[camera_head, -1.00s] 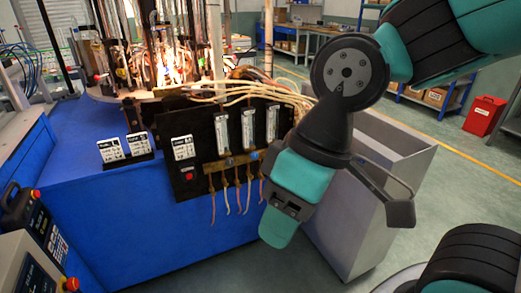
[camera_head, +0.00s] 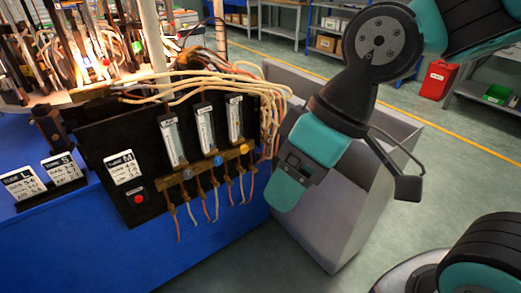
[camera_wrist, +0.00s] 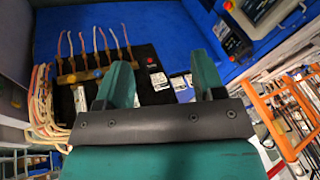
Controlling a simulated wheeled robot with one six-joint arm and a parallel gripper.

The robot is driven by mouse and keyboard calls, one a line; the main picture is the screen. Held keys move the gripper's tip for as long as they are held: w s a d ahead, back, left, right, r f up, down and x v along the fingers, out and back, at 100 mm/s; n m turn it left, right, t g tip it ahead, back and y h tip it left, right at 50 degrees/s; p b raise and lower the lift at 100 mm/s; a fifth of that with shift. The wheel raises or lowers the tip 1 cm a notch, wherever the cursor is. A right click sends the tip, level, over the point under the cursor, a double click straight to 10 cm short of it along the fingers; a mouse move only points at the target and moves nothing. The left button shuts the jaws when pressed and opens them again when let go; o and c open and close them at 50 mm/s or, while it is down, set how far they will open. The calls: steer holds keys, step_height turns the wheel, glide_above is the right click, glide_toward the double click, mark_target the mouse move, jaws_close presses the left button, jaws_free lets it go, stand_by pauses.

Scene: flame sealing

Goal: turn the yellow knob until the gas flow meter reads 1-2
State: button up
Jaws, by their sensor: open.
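The yellow knob (camera_head: 243,148) is small and sits on the brass bar (camera_head: 212,160) at the front of a black panel, below the rightmost of three upright glass flow meters (camera_head: 236,118). The meter scales are too small to read. My gripper (camera_head: 283,196) hangs to the right of the panel, apart from the knob. In the wrist view my gripper (camera_wrist: 160,78) has its two teal fingers spread with nothing between them; the bar and its tubes lie at the upper left there.
The panel carries a white card marked M and a red button (camera_head: 139,198). More cards (camera_head: 62,170) stand at the left on the blue bench (camera_head: 150,260). Pale hoses (camera_head: 200,85) run over the panel top. A grey bin (camera_head: 330,215) stands close behind my gripper.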

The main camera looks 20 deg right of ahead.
steer(key=w+a+f+n+t+y+b, duration=0.1)
steer(key=w+a+f+t+y+b, duration=0.2)
steer(key=w+f+b, duration=0.8)
steer(key=m+t+h+b, duration=0.3)
steer(key=m+t+b, duration=0.2)
steer(key=t+b, duration=1.3)
glide_toward(245, 151)
steer(key=w+r+g, duration=0.1)
steer(key=w, duration=0.1)
steer(key=w+a+r+g+p, duration=0.1)
steer(key=w+g, duration=0.1)
steer(key=w, duration=0.1)
steer(key=w+r+g+p, duration=0.1)
steer(key=w, duration=0.2)
steer(key=shift+w+a+r, duration=0.15)
steer(key=shift+a+r, duration=0.2)
steer(key=shift+a, duration=0.05)
steer(key=c, duration=0.9)
